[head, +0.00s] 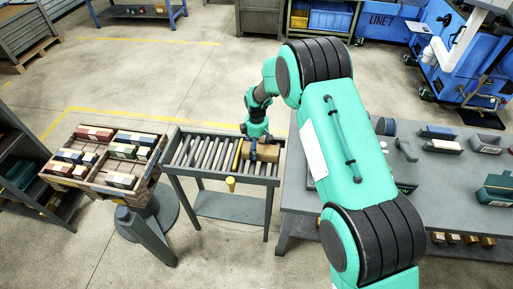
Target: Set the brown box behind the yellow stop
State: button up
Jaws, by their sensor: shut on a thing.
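The brown box (267,153) is at the right end of the roller conveyor (201,152), on or just above the rollers; I cannot tell which. My gripper (253,142) comes down on it from above and is shut on it, with the fingertips partly hidden by the arm. The yellow stop (238,154) is a narrow bar lying across the rollers, just left of the box. Any gap between box and stop is too small to judge.
Left is a divided wooden tray (151,176) of coloured blocks on a pedestal. Right is a grey workbench (298,190) with tools and parts. The rollers left of the stop are clear.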

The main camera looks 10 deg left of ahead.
jog(key=shift+f, duration=0.1)
jog(key=o, duration=1.2)
jog(key=shift+o, duration=0.4)
jog(key=shift+o, duration=1.3)
jog(key=shift+r+p, duration=1.4)
jog(key=shift+r, duration=2.55)
jog(key=shift+r, duration=0.1)
